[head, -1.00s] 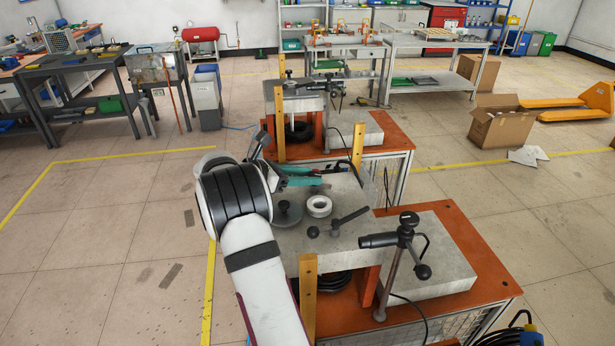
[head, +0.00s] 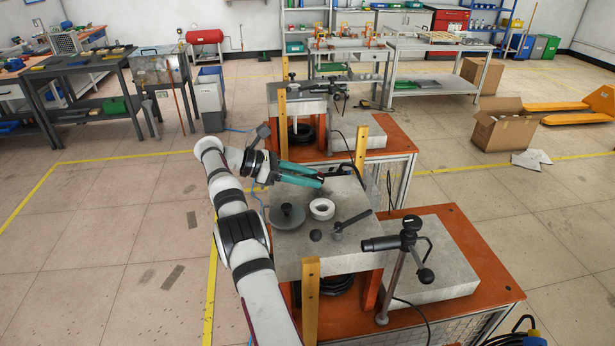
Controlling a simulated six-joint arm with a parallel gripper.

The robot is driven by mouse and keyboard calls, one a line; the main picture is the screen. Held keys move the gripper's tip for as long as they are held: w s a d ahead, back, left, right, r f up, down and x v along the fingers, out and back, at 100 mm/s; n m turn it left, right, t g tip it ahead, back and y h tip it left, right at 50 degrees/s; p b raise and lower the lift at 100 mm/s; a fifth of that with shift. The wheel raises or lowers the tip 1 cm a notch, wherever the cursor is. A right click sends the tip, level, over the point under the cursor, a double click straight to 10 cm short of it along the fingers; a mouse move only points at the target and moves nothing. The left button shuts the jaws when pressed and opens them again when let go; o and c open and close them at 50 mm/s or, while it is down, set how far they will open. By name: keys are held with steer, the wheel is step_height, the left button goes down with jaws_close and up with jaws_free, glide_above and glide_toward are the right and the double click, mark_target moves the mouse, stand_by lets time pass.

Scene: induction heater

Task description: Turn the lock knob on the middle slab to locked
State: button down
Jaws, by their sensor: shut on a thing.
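The near grey slab (head: 345,263) stands raised on an orange-topped cart. On its top are a dark round disc with a small knob (head: 287,214), a white ring (head: 321,208), a dark ball (head: 316,235) and a dark lever-like handle (head: 350,222). I cannot tell which of these, if any, is the lock knob. My gripper (head: 321,179), with teal fingers, is at the slab's far edge, beyond the ring and apart from the handle. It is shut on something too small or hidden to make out.
Yellow posts (head: 311,300) rise beside the slab. A clamp stand with a dark handle (head: 405,240) stands at the right, by a lower slab (head: 440,275). A second cart with a similar slab (head: 300,98) is behind. Floor at left is clear.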

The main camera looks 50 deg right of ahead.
steer(key=shift+d, duration=0.1)
steer(key=shift+c, duration=2.3)
jaws_free()
steer(key=shift+r, duration=0.1)
steer(key=shift+r, duration=0.4)
steer(key=s+d+r, duration=0.1)
steer(key=s+r, duration=0.9)
steer(key=s, duration=0.1)
steer(key=shift+s+d, duration=0.25)
steer(key=shift+s, duration=0.1)
